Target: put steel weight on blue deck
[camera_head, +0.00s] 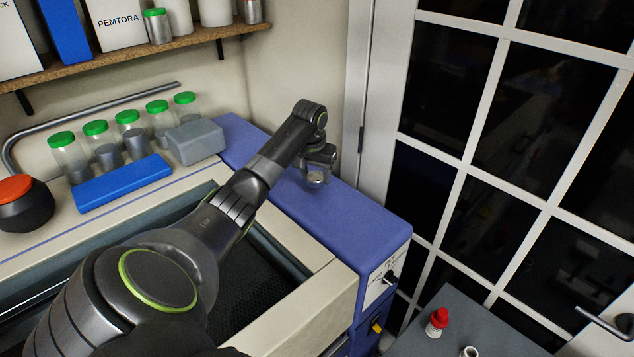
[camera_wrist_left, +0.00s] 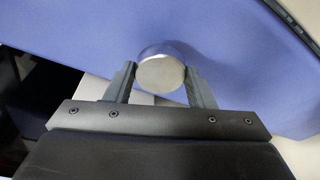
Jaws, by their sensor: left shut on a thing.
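The blue deck (camera_head: 345,222) is the long blue top at the right end of the machine; it also fills much of the left wrist view (camera_wrist_left: 70,55). My left gripper (camera_head: 317,172) is over the deck, pointing down. It is shut on the steel weight (camera_head: 316,180), a small round silvery piece. In the left wrist view my left gripper (camera_wrist_left: 161,80) has one finger on each side of the steel weight (camera_wrist_left: 161,72). I cannot tell whether the weight touches the deck. My right gripper is not in view.
A grey box (camera_head: 196,141), a blue slab (camera_head: 122,183) and several green-capped jars (camera_head: 69,157) stand along the back. A dark pot with an orange lid (camera_head: 22,203) is at the left. A red-capped bottle (camera_head: 437,322) stands on a grey table at lower right. The deck around the weight is clear.

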